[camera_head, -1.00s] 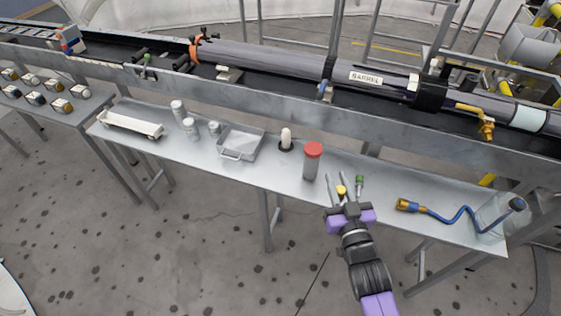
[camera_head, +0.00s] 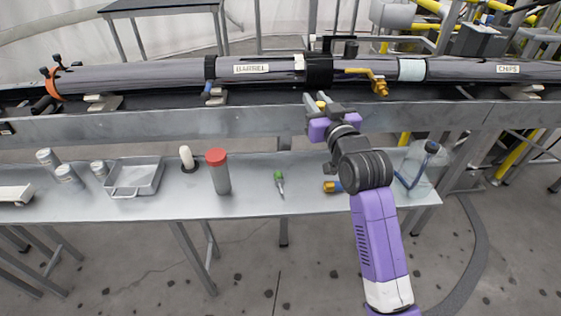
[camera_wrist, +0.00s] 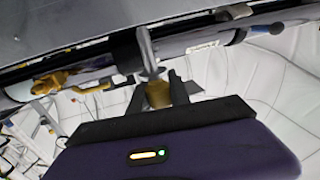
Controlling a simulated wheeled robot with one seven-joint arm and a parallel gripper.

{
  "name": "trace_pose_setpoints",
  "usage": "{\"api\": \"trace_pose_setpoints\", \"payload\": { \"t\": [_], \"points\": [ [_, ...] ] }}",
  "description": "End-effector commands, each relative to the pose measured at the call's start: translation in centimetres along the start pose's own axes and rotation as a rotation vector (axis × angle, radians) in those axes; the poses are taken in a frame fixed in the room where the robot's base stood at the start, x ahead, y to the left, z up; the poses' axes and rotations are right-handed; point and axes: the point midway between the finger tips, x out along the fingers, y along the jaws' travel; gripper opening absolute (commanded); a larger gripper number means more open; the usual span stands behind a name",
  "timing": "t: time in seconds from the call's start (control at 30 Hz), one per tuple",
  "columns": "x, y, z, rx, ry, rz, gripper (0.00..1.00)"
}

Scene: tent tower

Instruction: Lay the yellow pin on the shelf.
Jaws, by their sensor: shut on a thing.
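My gripper (camera_head: 322,103) is raised in front of the beam below the barrel, above and behind the shelf (camera_head: 310,168). In the wrist view my gripper (camera_wrist: 158,92) is shut on the yellow pin (camera_wrist: 157,95). The pin's yellow end sits between the fingers, and its grey metal shaft (camera_wrist: 148,48) points up and away from them. In the head view the pin is mostly hidden by the gripper. The shelf is a long grey metal top, clear of the pin.
The long grey barrel (camera_head: 140,76) runs behind.

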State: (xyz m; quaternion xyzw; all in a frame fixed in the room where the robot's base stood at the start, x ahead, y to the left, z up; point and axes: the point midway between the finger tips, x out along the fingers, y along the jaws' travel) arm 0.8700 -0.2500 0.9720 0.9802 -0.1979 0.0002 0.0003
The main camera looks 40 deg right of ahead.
Motion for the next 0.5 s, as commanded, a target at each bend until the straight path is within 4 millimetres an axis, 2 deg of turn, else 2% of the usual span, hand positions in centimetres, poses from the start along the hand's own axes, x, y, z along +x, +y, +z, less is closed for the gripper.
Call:
{"api": "trace_pose_setpoints", "payload": {
  "t": [0.5],
  "points": [
    [0.0,0.0,12.2,0.001,-0.005,0.000,0.00]
  ]
}}
